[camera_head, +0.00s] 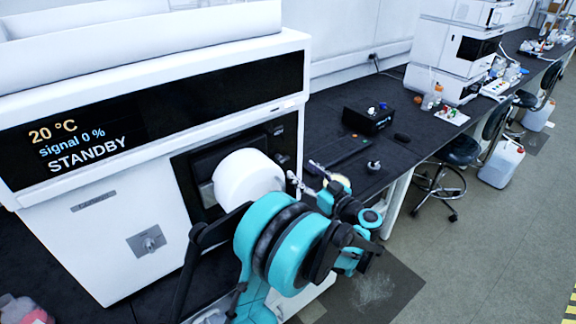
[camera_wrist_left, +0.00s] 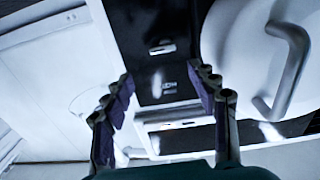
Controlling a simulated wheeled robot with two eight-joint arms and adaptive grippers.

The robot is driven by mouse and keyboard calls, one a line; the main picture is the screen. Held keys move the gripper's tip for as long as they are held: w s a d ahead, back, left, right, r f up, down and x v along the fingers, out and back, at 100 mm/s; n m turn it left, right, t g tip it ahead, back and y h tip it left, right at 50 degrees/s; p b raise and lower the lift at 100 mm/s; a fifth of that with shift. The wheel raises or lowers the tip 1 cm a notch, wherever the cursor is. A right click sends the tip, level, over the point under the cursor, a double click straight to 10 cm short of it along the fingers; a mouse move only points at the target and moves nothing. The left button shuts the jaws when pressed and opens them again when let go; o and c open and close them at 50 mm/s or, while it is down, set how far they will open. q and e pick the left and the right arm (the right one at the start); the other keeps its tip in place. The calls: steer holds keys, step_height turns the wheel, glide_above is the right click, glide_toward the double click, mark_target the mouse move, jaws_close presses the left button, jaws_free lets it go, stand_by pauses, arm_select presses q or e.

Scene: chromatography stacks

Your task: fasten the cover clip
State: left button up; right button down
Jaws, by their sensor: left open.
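A white round cover (camera_head: 248,178) sits at the dark front recess of the white instrument (camera_head: 110,235), partly hidden behind my left arm. In the left wrist view a white cover (camera_wrist_left: 230,45) with a curved grey handle (camera_wrist_left: 292,75) fills the right side. My left gripper (camera_head: 302,171) is just right of the cover in the head view. In the wrist view its two dark fingers (camera_wrist_left: 165,80) are spread, with nothing between them, in front of a glossy black panel (camera_wrist_left: 150,20). I cannot clearly pick out the cover clip. My right gripper is not in view.
The instrument's display (camera_head: 150,120) reads 20 °C, signal 0 %, STANDBY. A small black box (camera_head: 368,119) stands on the dark bench (camera_head: 330,105) to the right. A stool (camera_head: 460,151) and a white jug (camera_head: 501,163) stand on the floor beyond.

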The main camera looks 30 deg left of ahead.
mark_target(285, 160)
arm_select(q)
steer(key=shift+g, duration=0.3)
steer(key=x, duration=0.2)
steer(key=b+x, duration=0.1)
steer(key=x, duration=0.4)
steer(key=shift+s+f+b, duration=0.25)
steer(key=shift+f+b, duration=0.15)
steer(key=shift+w+a+r, duration=0.1)
steer(key=shift+w+a, duration=0.1)
steer(key=shift+a, duration=0.25)
steer(key=c, duration=1.2)
